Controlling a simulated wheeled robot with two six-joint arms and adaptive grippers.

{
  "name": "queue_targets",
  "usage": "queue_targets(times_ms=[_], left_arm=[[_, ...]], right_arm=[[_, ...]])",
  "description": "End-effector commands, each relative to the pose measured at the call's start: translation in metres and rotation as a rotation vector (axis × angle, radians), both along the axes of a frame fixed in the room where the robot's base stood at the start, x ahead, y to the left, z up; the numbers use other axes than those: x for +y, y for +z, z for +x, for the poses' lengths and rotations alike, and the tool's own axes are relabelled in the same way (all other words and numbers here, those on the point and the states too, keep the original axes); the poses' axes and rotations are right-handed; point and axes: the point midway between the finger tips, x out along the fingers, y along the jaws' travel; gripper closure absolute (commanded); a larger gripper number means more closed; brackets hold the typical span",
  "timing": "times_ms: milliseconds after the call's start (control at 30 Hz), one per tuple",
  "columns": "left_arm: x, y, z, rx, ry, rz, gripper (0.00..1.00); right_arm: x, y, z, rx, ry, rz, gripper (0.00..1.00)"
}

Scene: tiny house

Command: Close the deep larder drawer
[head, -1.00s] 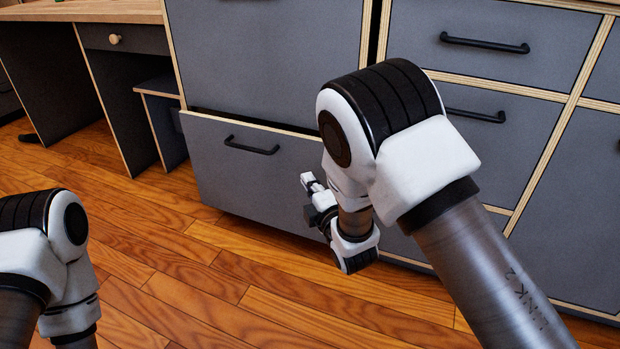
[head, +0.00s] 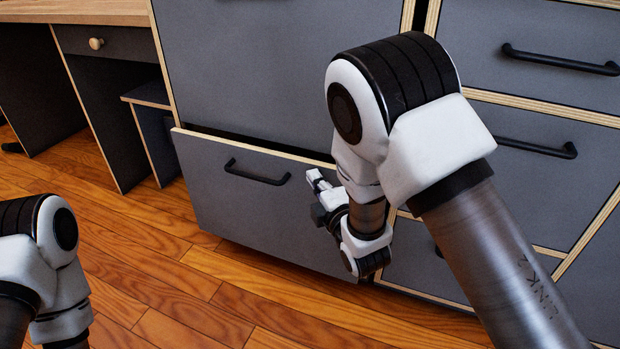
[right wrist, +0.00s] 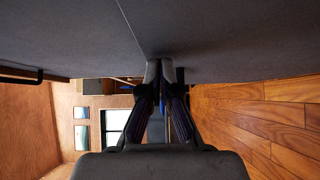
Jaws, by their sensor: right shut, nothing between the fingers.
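The deep larder drawer (head: 262,212) is the grey bottom front with a black bar handle (head: 256,172) in the head view. Its top edge stands out from the cabinet, with a dark gap above it, so it is partly open. My right gripper (head: 316,183) is shut and empty, beside the right part of the drawer front and low down. In the right wrist view the shut fingertips (right wrist: 160,68) are at or very near a grey panel; I cannot tell whether they touch. Of my left arm only links show at the lower left; its gripper is out of view.
A tall grey door (head: 270,70) is above the drawer. More drawers with black handles (head: 560,60) are to the right. A desk with a round-knobbed drawer (head: 110,42) stands at the left. The wooden floor (head: 180,290) in front is clear.

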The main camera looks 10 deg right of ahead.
Motion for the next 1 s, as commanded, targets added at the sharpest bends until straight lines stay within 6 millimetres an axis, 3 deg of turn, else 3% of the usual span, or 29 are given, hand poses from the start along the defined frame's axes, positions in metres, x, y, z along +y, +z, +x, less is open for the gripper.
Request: queue_targets(times_ms=[367,700,1000], left_arm=[[0.0,0.0,0.0,0.001,0.001,0.0,1.0],[0.0,0.011,-0.003,0.008,0.005,-0.001,1.0],[0.0,0.01,-0.003,0.009,0.005,-0.002,1.0]], right_arm=[[-0.002,0.0,0.0,0.0,-0.001,0.001,1.0],[-0.03,0.001,0.039,0.0,-0.003,0.002,1.0],[-0.033,0.003,0.043,-0.007,-0.008,0.003,1.0]])
